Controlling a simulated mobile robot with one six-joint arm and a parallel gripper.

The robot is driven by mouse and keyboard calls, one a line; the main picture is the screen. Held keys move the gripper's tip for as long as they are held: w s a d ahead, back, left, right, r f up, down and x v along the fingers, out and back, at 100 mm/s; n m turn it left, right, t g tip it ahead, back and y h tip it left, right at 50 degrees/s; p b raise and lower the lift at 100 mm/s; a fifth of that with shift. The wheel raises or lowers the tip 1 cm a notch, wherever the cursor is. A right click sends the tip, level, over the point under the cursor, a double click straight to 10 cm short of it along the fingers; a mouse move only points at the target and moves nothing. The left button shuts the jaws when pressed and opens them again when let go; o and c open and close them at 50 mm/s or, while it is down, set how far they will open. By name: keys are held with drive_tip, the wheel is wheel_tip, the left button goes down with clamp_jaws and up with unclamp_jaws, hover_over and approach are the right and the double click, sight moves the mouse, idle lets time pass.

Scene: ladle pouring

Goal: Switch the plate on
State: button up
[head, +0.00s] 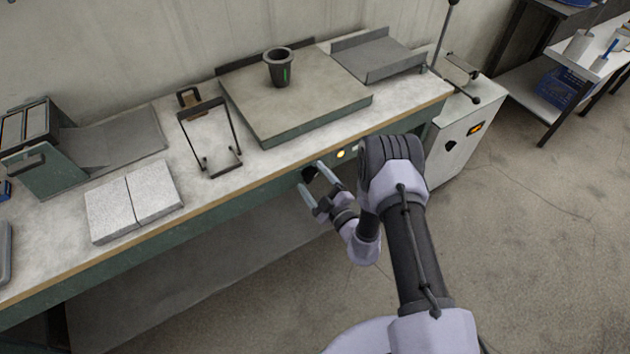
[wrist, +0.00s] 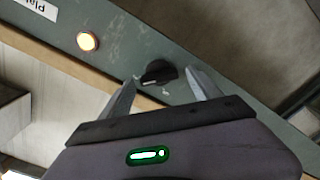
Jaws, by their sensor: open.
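A black rotary knob (wrist: 157,72) sits on the green front panel of the bench. It also shows in the head view (head: 309,173). My gripper (head: 316,177) is open at the panel, with its fingers on either side of the knob. In the wrist view the gripper (wrist: 162,78) straddles the knob; I cannot tell whether either finger touches it. A round lamp (wrist: 87,41) beside the knob looks bright, orange with a pale centre. A partly cut-off label (wrist: 38,8) reads "Pla". The broad flat plate (head: 300,112) lies on the bench top above the panel.
A dark cup (head: 278,70) stands on the plate. A wire stand (head: 210,140), pale blocks (head: 133,200) and a grey tray (head: 378,55) are on the bench. A cabinet (head: 465,140) stands right of the bench. Floor in front is open.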

drive_tip(key=p+v, duration=0.4)
drive_tip(key=v, duration=1.3)
drive_tip(key=shift+s, duration=0.2)
drive_tip(key=shift+d, duration=0.15)
